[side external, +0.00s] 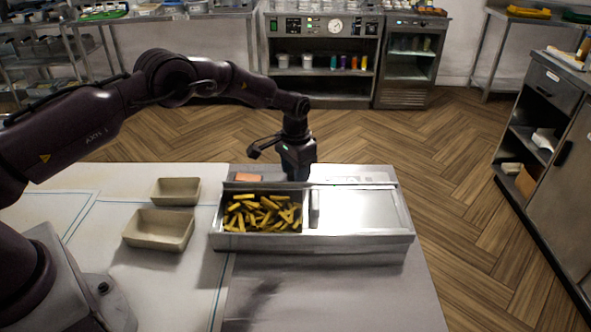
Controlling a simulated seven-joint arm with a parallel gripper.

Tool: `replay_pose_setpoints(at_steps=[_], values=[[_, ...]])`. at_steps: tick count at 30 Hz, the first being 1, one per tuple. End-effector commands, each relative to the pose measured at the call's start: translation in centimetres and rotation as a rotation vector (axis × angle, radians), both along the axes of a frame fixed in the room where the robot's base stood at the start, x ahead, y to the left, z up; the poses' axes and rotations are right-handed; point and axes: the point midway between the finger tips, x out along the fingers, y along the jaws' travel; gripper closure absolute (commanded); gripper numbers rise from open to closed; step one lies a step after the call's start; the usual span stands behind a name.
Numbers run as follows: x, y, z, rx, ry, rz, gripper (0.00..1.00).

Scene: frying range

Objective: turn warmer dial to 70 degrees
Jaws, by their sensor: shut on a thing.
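The metal food warmer (360,238) stands on the table, with a back panel along its far edge. My gripper (298,178) points down at the middle of that panel, just behind the divider between the two bays. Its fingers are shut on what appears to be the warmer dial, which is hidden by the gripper. The dial's pointer and degree marks cannot be read in this view. An orange patch (248,177) shows on the panel left of the gripper, and faint markings (350,179) lie to its right.
The warmer's left bay holds fries (262,213); its right bay is covered by a flat lid (365,208) with a handle (315,204). Two beige trays, a small one (177,191) and a larger one (157,230), sit left of the warmer. The table's front is clear.

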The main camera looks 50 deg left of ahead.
Motion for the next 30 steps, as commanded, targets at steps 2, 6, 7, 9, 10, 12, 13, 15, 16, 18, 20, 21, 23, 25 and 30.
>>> replay_pose_setpoints(at_steps=[2, 6, 7, 9, 10, 12, 13, 15, 16, 18, 20, 21, 23, 25, 30], values=[[-0.06, 0.05, 0.12, 0.002, 0.005, 0.072, 0.81], [-0.07, 0.05, 0.13, 0.002, 0.005, 0.198, 0.81], [-0.06, 0.04, 0.13, 0.002, 0.005, 0.223, 0.81], [-0.07, 0.02, 0.13, 0.001, 0.005, 0.281, 0.81], [-0.07, 0.02, 0.13, 0.001, 0.005, 0.304, 0.81], [-0.08, 0.03, 0.14, 0.002, 0.005, 0.354, 0.81], [-0.08, 0.03, 0.13, 0.002, 0.005, 0.374, 0.81], [-0.08, 0.02, 0.14, 0.002, 0.005, 0.415, 0.81], [-0.08, 0.02, 0.13, 0.002, 0.005, 0.432, 0.81], [-0.08, 0.01, 0.14, 0.001, 0.005, 0.466, 0.81], [-0.08, 0.0, 0.14, 0.001, 0.006, 0.49, 0.81], [-0.08, 0.01, 0.14, 0.001, 0.006, 0.504, 0.81], [-0.08, 0.01, 0.14, 0.001, 0.006, 0.521, 0.81], [-0.09, 0.02, 0.14, 0.001, 0.006, 0.536, 0.81], [-0.08, 0.03, 0.14, 0.001, 0.005, 0.554, 0.81]])
